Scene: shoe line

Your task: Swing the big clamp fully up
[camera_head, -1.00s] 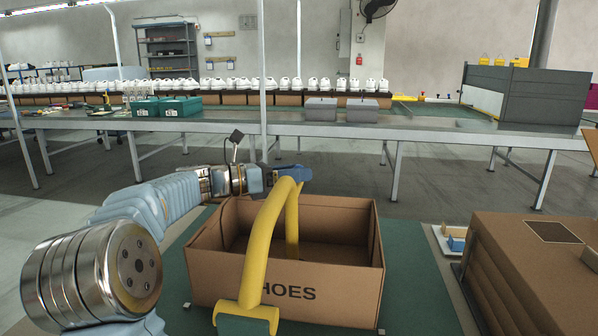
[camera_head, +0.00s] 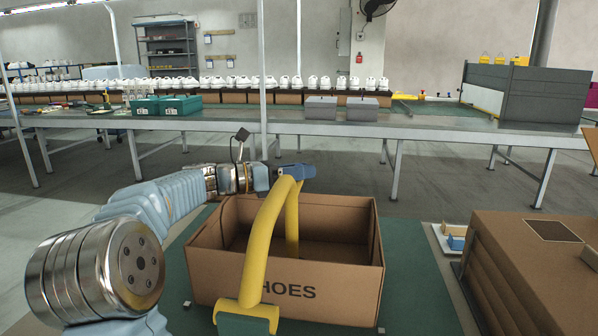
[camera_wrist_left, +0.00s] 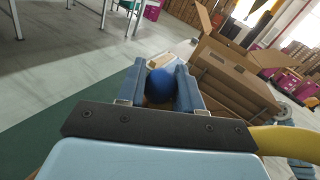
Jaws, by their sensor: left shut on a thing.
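The big clamp (camera_head: 257,248) is a thick yellow arched bar. It rises from a green base (camera_head: 246,325) at the near side of the open cardboard shoe box (camera_head: 215,287) and arches over the box. Part of the bar also shows at the lower right in the left wrist view (camera_wrist_left: 288,143). My left gripper (camera_head: 298,171) is at the top of the arch. In the left wrist view its blue fingers (camera_wrist_left: 160,90) are closed around a round blue knob (camera_wrist_left: 160,84). The knob's join to the bar is hidden. My right gripper is not in view.
The box stands on a green mat (camera_head: 415,285). A long metal conveyor table (camera_head: 440,128) with white shoes (camera_head: 313,82), green bins (camera_head: 180,106) and grey boxes (camera_head: 362,110) runs behind. Open floor lies between.

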